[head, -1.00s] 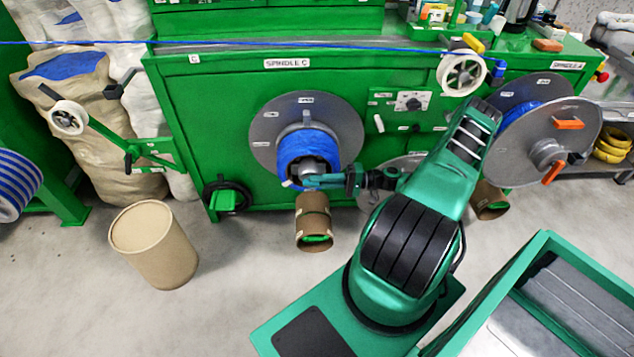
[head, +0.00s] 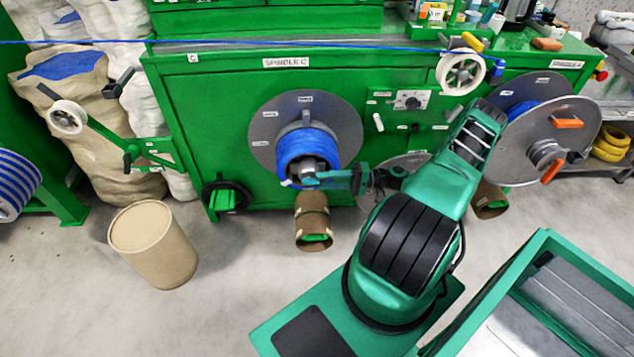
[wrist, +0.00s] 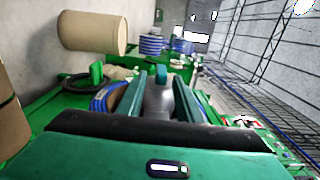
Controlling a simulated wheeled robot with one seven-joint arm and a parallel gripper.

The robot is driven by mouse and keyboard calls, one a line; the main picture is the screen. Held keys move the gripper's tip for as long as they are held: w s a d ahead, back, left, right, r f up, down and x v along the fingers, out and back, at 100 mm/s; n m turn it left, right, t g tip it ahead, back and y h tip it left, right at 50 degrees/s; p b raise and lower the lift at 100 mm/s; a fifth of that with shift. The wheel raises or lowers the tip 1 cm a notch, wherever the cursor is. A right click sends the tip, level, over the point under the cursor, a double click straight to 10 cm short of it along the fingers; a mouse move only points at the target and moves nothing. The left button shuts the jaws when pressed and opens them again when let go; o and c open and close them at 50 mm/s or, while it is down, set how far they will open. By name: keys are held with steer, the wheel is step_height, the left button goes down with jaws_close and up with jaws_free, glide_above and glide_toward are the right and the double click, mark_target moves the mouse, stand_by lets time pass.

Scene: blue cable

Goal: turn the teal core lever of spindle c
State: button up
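Spindle C is a grey disc (head: 264,137) with a coil of blue cable (head: 318,145) around its grey core, under the "SPINDLE C" label. My gripper (head: 308,178) reaches in from the right, in front of the core's lower part. In the wrist view my gripper (wrist: 158,98) has its two teal fingers apart, with the rounded grey core (wrist: 159,98) showing between them. The small teal lever (wrist: 161,74) stands up beyond the core, in line with the gap, not visibly touched by either finger. In the head view my fingers hide the lever.
A tan drum (head: 153,243) stands at the left. Spindle A's disc (head: 520,150) is right of my arm. A blue cable (head: 230,43) runs across the top. The floor between drum and tube is clear.

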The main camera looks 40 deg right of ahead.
steer(key=v, duration=0.8)
steer(key=shift+d, duration=0.2)
steer(key=shift+f, duration=0.1)
